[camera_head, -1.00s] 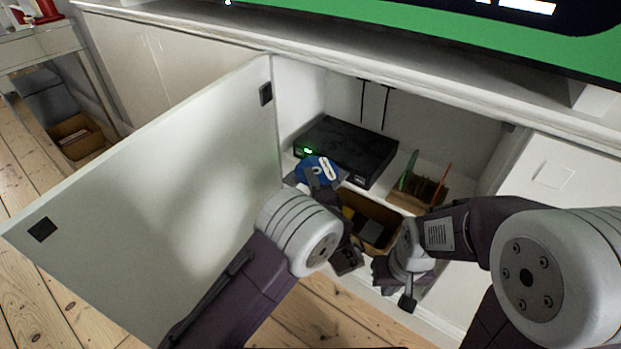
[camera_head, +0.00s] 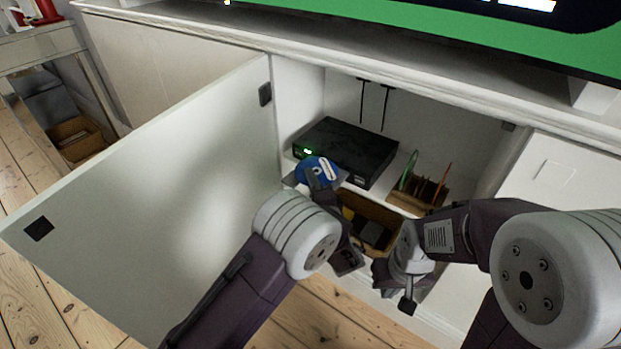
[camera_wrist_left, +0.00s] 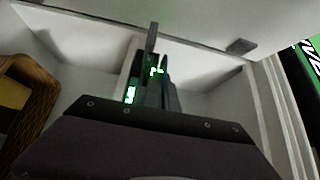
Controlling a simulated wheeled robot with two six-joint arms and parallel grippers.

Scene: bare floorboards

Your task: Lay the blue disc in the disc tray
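The blue disc (camera_head: 312,167), with white markings, is in front of the black player (camera_head: 350,146) in the open cabinet. A thin grey edge, perhaps the disc tray (camera_head: 343,177), shows beside it. My left gripper (camera_head: 320,180) is at the disc's near side and covers part of it. I cannot tell whether it grips the disc or whether the disc rests on the tray. In the left wrist view the dark fingers (camera_wrist_left: 158,62) are close together before green lights; no disc is recognisable there. My right gripper (camera_head: 396,287) is low at the cabinet front, its opening unclear.
A brown box (camera_head: 386,214) with dark items stands in front of the player. A smaller divided holder (camera_head: 428,192) with thin upright pieces is to its right. The white cabinet door (camera_head: 160,175) stands open at left. Both arms crowd the cabinet opening.

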